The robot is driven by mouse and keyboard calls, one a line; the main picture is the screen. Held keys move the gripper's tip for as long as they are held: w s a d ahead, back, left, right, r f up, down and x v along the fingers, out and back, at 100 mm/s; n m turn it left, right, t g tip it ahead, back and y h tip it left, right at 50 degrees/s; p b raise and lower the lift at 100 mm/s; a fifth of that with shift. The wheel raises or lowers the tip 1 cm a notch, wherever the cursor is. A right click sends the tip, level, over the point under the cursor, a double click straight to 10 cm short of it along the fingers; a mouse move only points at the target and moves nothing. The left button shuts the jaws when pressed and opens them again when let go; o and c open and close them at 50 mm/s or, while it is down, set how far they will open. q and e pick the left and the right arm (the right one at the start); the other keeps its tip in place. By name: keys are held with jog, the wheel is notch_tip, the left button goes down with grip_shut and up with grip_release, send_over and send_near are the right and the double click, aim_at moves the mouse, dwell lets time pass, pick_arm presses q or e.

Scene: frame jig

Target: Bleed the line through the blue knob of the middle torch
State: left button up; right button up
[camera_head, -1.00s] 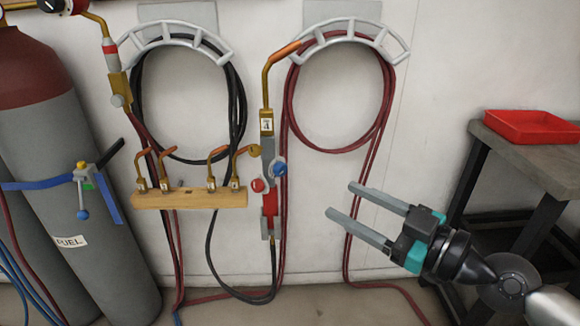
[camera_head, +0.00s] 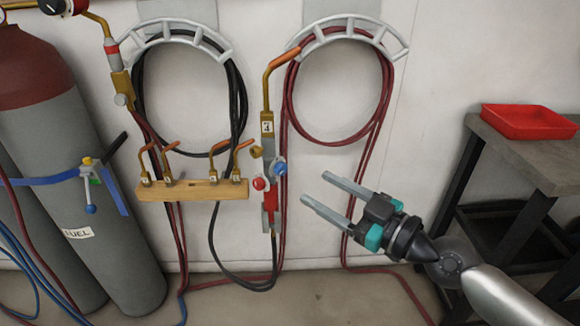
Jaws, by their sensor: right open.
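One torch with a blue knob shows, hanging upright on the wall under the right hose hanger. Its body (camera_head: 267,150) is grey and red with a brass, labelled upper part and a bent copper tip. The blue knob (camera_head: 281,168) sits on its right side, and a red knob (camera_head: 259,184) sits lower on its left side. I cannot read the label well enough to confirm that this is the middle torch. My right gripper (camera_head: 314,187) is open and empty, its two fingers pointing left toward the blue knob, apart from it in the picture. My left gripper is out of view.
A wooden rack (camera_head: 207,190) with several copper tips is left of the torch. Red hose (camera_head: 287,105) and black hose (camera_head: 236,95) hang in coils. Grey cylinders (camera_head: 70,150) stand at left. A dark bench with a red tray (camera_head: 528,122) stands at right.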

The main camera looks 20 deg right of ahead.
aim_at(283, 170)
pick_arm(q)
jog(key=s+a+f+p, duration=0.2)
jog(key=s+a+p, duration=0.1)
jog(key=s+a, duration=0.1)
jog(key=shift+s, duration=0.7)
pick_arm(e)
jog(key=shift+x, duration=4.1)
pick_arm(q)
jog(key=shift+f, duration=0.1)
pick_arm(e)
jog(key=shift+c, duration=0.2)
grip_shut()
